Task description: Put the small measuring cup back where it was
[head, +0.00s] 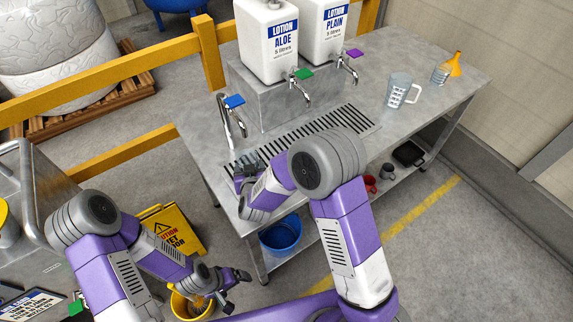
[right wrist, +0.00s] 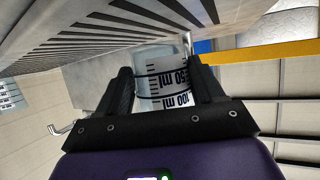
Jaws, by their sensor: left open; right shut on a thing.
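A measuring cup (right wrist: 165,90) with black ml markings is between the fingers of my right gripper (right wrist: 162,75) in the right wrist view. The gripper is shut on it. In the head view my right gripper (head: 247,168) is at the near left end of the slotted drain, close to the blue-lever tap (head: 234,104); its arm hides the cup there. A larger measuring jug with a handle (head: 398,91) stands on the right part of the bench. My left gripper (head: 232,278) is open and low, beside the yellow bucket (head: 187,307).
The steel bench (head: 350,105) carries two lotion containers, aloe (head: 270,40) and plain (head: 326,30), with taps. An orange funnel (head: 455,64) and a marked clear vessel (head: 440,75) stand at the far right. A blue bucket (head: 281,238) is below. Bench space around the jug is clear.

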